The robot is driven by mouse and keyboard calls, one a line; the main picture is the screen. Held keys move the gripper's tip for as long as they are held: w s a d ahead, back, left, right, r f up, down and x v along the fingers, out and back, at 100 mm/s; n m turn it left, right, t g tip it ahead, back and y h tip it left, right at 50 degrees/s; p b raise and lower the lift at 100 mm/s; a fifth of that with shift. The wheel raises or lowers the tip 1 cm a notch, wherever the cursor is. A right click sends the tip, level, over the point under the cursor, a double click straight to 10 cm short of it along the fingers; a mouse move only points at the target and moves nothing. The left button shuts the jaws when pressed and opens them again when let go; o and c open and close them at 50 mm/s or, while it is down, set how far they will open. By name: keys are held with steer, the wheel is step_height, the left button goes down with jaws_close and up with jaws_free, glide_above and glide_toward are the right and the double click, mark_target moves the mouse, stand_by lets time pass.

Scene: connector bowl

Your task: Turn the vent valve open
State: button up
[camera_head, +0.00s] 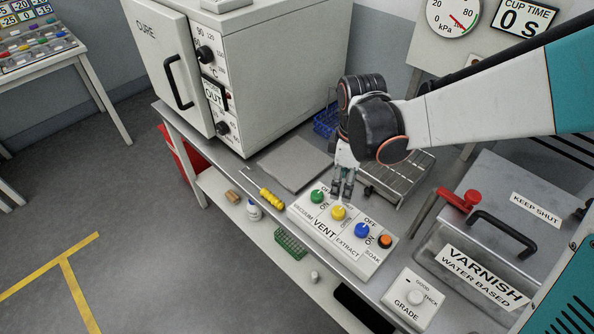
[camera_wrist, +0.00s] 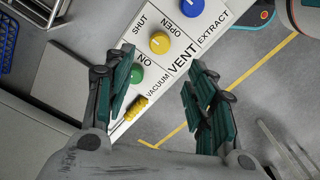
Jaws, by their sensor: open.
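The vent valve is a yellow knob (camera_head: 338,212) on a white control panel (camera_head: 304,215), between a green knob (camera_head: 317,196) and a blue knob (camera_head: 361,230). In the wrist view the yellow knob (camera_wrist: 159,43) has SHUT and OPEN printed beside it and VENT below. Its pointer is too small to read surely. My gripper (camera_head: 343,190) is open and points down just above the panel, close to the yellow knob. In the wrist view my gripper (camera_wrist: 157,72) has its fingers spread apart, with nothing between them. The yellow knob lies beyond the fingertips, apart from them.
An orange button (camera_head: 385,241) sits at the panel's right end. A yellow-handled screwdriver (camera_head: 271,198) lies left of the panel. A wire rack (camera_head: 397,176) stands behind it. A varnish tank (camera_head: 484,262) and grade box (camera_head: 414,300) are to the right; an oven (camera_head: 255,65) stands behind left.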

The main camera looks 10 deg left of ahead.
mark_target(339, 210)
step_height(339, 210, down, 12)
steer(key=b, duration=0.7)
steer(key=shift+r+b, duration=0.1)
steer(key=shift+b, duration=0.3)
steer(key=c, duration=1.1)
